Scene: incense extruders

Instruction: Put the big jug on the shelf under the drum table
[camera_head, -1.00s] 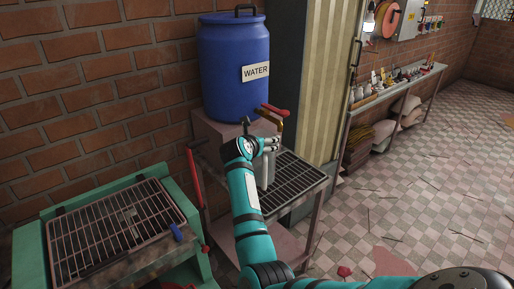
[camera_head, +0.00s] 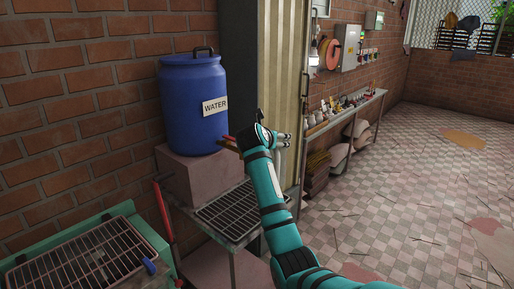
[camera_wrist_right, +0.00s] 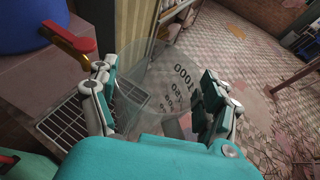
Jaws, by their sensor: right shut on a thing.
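The big jug (camera_wrist_right: 160,72) is clear, with dark volume marks, in the right wrist view. My right gripper (camera_wrist_right: 160,100) is shut on it, a finger on either side. In the head view my right gripper (camera_head: 284,141) is just right of the drum tap, beyond the table's right edge; the jug is hard to make out there. The drum table (camera_head: 232,217) has a metal grate on top and carries a blue water drum (camera_head: 194,105) on a block. Its lower shelf (camera_head: 208,267) is partly visible. My left gripper is out of view.
A red-handled tap (camera_wrist_right: 70,37) sits close left of the jug. A green stand with a grill (camera_head: 80,268) is at the lower left. A long side table (camera_head: 345,118) with small items runs along the wall. The tiled floor to the right is mostly open.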

